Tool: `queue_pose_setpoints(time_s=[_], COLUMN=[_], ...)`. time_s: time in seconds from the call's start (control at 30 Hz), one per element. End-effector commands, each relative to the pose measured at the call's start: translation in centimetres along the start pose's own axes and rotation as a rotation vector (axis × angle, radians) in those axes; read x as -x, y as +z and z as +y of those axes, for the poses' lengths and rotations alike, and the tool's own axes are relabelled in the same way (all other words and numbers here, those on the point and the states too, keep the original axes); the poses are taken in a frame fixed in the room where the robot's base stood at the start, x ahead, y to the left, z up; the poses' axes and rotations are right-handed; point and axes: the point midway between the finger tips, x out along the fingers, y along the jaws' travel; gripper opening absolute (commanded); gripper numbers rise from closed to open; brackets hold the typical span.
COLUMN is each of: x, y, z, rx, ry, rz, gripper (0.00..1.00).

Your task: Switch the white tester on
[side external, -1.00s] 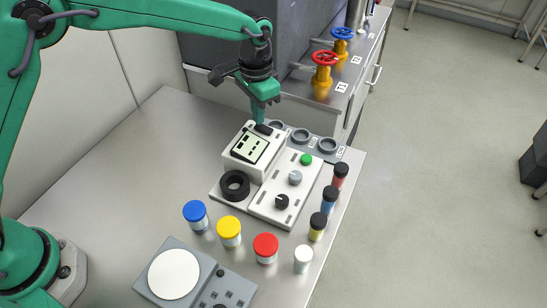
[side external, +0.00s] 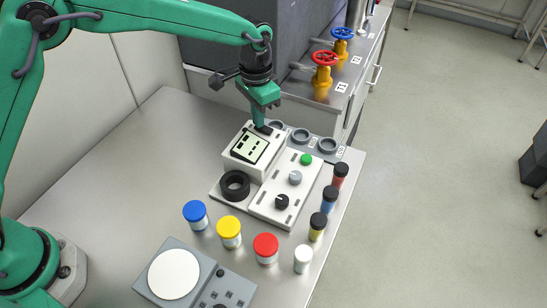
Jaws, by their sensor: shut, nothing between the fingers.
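A white panel (side external: 271,206) with a green button and two knobs adjoins the tester. A black ring (side external: 235,185) lies in front. Several capped jars and vials stand nearer. A grey holder (side external: 328,146) is behind. Bare bench (side external: 130,160) lies to the left.

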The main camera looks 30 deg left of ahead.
Motion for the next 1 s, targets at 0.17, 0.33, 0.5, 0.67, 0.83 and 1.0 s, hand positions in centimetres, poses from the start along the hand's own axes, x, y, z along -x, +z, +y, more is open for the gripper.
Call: queue_pose_setpoints(time_s=[0.17, 0.33, 0.5, 0.67, 0.83, 1.0], x=[-0.2, -0.4, -0.5, -0.2, 0.8, 1.8], y=[0.0, 0.0, 0.0, 0.0, 0.0, 0.0], z=[0.0, 0.0, 0.0, 0.0, 0.0, 0.0], rx=[0.000, 0.000, 0.000, 0.000, 0.000, 0.000], ry=[0.000, 0.000, 0.000, 0.000, 0.000, 0.000], rz=[-0.001, -0.001, -0.001, 0.000, 0.000, 0.001], gripper=[0.00, 0.00, 0.00, 0.00, 0.00, 0.00])
